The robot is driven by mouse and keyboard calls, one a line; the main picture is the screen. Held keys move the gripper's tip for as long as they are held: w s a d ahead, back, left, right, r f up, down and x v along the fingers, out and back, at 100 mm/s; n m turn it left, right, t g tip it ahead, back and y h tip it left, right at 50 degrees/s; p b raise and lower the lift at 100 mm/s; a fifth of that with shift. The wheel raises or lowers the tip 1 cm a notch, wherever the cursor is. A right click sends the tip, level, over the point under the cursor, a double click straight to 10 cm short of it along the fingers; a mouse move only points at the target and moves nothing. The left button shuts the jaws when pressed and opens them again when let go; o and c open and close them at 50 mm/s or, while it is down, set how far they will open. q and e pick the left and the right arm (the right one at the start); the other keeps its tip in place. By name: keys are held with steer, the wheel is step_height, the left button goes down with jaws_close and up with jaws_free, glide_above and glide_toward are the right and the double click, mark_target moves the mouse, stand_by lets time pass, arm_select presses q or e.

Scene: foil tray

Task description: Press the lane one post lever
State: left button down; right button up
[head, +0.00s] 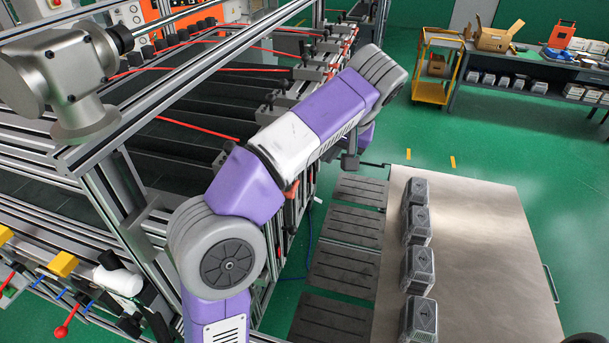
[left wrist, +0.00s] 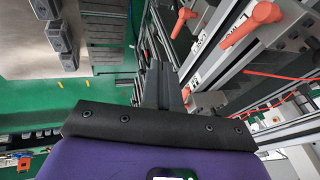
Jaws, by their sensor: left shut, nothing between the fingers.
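My left arm comes in from the bottom left of the head view and reaches along the conveyor frame. Its gripper (head: 350,161) shows small and dark below the far end of the arm. In the left wrist view the two dark fingers (left wrist: 161,82) are together and hold nothing. Orange post levers stand on the rail there: one large lever (left wrist: 250,25) right of the fingers and a smaller one (left wrist: 183,20) above them. The fingers look apart from both. One orange lever (head: 291,190) also shows beside my arm in the head view. Which lever is lane one, I cannot tell.
The aluminium conveyor frame (head: 110,200) fills the left. A yellow cart (head: 430,90) and a bench are far back. Green floor is open between.

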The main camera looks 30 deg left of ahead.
arm_select(q)
steer(key=b, duration=0.1)
glide_toward(294, 188)
steer(key=w+d+f, duration=0.1)
steer(key=w+f, duration=0.2)
steer(key=w, duration=0.2)
steer(key=a+f, duration=0.1)
steer(key=s+a+f, duration=0.1)
steer(key=a+f, duration=0.1)
steer(key=shift+s+f, duration=0.1)
arm_select(e)
steer(key=shift+w+f, duration=0.25)
steer(key=shift+f, duration=0.2)
arm_select(q)
steer(key=shift+a, duration=0.2)
arm_select(e)
steer(key=shift+d+f, duration=0.1)
